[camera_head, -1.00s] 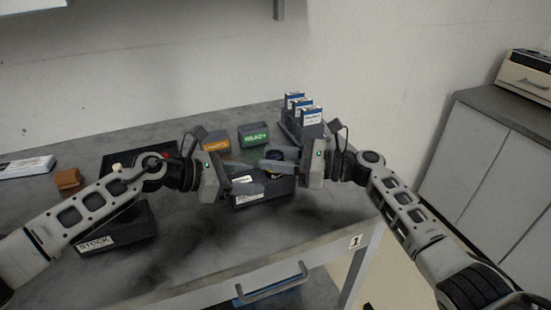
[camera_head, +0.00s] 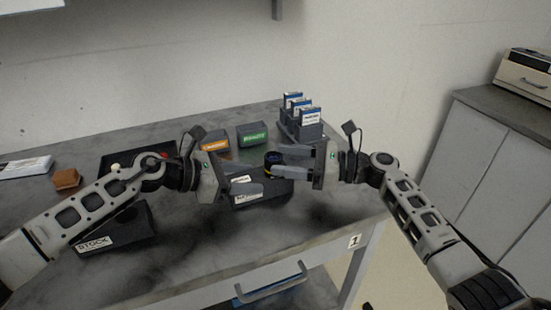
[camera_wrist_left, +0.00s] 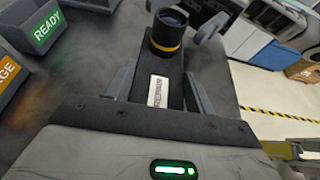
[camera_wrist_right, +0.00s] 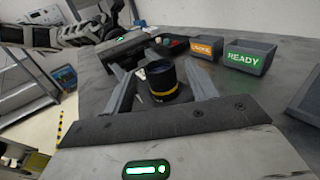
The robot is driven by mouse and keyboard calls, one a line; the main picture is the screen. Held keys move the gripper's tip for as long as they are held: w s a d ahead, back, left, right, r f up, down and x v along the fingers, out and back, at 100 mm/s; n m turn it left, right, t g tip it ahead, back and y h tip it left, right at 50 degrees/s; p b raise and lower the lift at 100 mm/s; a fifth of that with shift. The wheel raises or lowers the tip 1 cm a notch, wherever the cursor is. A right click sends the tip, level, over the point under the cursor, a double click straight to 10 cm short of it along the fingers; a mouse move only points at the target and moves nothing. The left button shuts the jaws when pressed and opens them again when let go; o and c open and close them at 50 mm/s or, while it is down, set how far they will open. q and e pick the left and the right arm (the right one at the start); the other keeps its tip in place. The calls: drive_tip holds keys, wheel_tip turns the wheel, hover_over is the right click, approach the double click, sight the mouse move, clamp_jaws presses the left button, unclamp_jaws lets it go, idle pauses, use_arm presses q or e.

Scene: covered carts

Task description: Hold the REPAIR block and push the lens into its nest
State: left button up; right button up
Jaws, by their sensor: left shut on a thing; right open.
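The dark REPAIR block (camera_head: 262,196) lies on the grey table with a white label on its side. It also shows in the left wrist view (camera_wrist_left: 173,67). My left gripper (camera_head: 258,181) is shut on the block. The dark round lens (camera_head: 272,158), with a yellow band, stands upright at the block's far end. It also shows in the left wrist view (camera_wrist_left: 168,30) and the right wrist view (camera_wrist_right: 162,80). My right gripper (camera_head: 284,162) is open, its fingertips just right of the lens and apart from each other. The nest under the lens is hidden.
A READY bin (camera_head: 252,134) and an orange-labelled bin (camera_head: 215,142) stand behind. A rack with several blue-and-white cards (camera_head: 311,130) is at the back right. A STOCK box (camera_head: 116,230) and a brown block (camera_head: 66,179) lie left. The front of the table is clear.

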drive_tip(key=v, duration=0.9)
use_arm(q)
drive_tip(key=o, duration=1.1)
drive_tip(key=shift+c, duration=0.2)
drive_tip(key=shift+a, duration=0.1)
